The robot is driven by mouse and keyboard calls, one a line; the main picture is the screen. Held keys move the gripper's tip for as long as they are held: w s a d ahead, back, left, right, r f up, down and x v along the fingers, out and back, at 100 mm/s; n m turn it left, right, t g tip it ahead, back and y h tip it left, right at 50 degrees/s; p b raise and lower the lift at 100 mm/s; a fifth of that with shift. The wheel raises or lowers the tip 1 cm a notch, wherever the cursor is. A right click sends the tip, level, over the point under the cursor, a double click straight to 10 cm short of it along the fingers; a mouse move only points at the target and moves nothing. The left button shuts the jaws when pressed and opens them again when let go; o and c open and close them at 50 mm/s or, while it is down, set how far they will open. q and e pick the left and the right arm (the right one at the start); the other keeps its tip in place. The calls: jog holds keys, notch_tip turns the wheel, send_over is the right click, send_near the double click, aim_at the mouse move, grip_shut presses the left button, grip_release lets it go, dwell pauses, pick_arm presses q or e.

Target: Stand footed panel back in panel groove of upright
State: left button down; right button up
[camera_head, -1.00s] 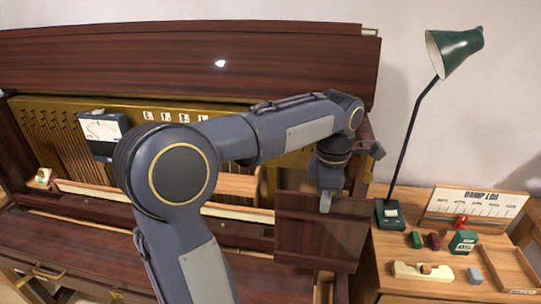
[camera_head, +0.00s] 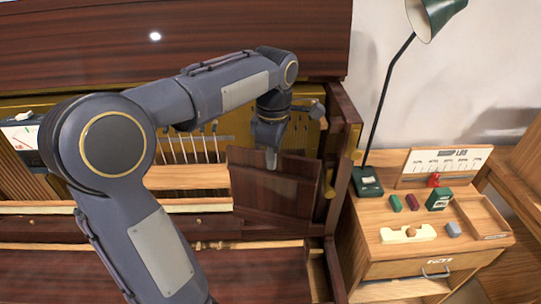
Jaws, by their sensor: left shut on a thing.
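The footed panel (camera_head: 262,195) is a dark brown wooden board. My left gripper (camera_head: 271,162) is shut on its top edge and holds it slightly tilted in front of the right end of the open piano. The upright (camera_head: 345,165) is the dark wooden piano, with its right side post just right of the panel. I cannot make out the panel groove, nor whether the panel's foot touches anything. My right gripper is not in view.
A wooden side cabinet (camera_head: 400,268) stands to the right with small blocks, a green box (camera_head: 438,198) and a chart board (camera_head: 445,163). A green desk lamp (camera_head: 437,14) rises behind it. A white-faced meter (camera_head: 22,132) is at the far left.

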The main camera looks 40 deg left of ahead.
pick_arm(q)
jog(key=m, duration=0.2)
jog(key=w+m, duration=0.1)
jog(key=m, duration=0.2)
jog(key=shift+w+a+r+m, duration=0.1)
jog(key=shift+w+a+m, duration=0.15)
jog(key=shift+m, duration=0.15)
jog(key=w+a+m, duration=0.1)
jog(key=w+m, duration=0.2)
jog(key=m, duration=1)
jog(key=w+a+f+m+p, duration=0.1)
jog(key=w+m, duration=0.1)
jog(key=m, duration=1.1)
jog(key=shift+w+f+m, duration=0.15)
jog(key=shift+w+m, duration=0.25)
jog(key=shift+a+f, duration=0.1)
